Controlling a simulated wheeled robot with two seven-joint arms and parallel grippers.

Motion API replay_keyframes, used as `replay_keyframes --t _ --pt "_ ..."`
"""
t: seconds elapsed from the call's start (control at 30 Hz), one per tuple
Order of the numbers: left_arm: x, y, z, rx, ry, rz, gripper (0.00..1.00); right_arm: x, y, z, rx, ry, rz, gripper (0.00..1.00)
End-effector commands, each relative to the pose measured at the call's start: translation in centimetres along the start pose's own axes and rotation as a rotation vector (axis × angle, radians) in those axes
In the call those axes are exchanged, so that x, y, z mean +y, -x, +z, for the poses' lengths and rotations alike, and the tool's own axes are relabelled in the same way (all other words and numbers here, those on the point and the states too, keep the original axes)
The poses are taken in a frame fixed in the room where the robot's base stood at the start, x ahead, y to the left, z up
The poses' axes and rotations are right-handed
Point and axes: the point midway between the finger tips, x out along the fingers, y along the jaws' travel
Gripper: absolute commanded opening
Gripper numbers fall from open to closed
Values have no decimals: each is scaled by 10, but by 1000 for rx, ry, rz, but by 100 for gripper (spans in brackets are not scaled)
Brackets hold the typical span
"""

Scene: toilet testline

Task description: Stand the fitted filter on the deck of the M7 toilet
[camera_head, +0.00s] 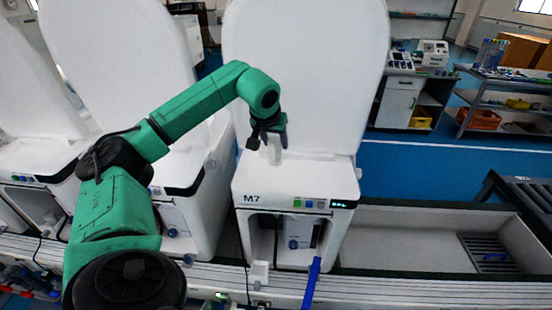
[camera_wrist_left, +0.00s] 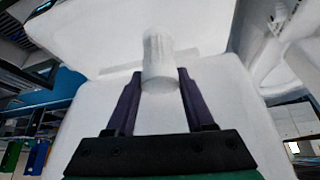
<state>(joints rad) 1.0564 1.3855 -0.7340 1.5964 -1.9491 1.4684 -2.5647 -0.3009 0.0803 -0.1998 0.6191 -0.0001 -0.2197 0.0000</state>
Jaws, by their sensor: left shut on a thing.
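The M7 toilet (camera_head: 262,225) stands in the middle of the head view, with its white lid raised behind its deck (camera_head: 325,170). The fitted filter (camera_head: 275,152) is a small pale cylinder over the deck, in front of the lid. My left gripper (camera_head: 270,135) comes in from the left and is shut on the filter. In the left wrist view the filter (camera_wrist_left: 158,60) sits between the tips of the two dark fingers (camera_wrist_left: 158,90), against white toilet surfaces. I cannot tell whether its base touches the deck. My right gripper is not in view.
White toilets with raised lids (camera_head: 125,60) stand close on the left. A blue upright piece (camera_head: 312,285) is in front of the M7 toilet. An open white basin (camera_head: 400,230) lies to the right. Shelves (camera_head: 500,100) stand behind on the blue floor.

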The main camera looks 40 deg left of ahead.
Motion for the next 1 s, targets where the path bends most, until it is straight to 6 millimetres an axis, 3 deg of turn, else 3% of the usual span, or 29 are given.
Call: replay_keyframes --t 0.3,0.67,0.7,0.73,1.0 --pt "0 -45 26 -1 0 0 0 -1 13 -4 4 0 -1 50" --pt "0 -54 31 2 0 1 0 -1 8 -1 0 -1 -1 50" --pt "0 -53 30 2 0 1 69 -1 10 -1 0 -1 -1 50" --pt "0 -53 30 1 0 1 80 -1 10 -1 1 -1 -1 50" --pt "0 -52 30 2 0 1 83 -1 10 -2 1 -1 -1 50"
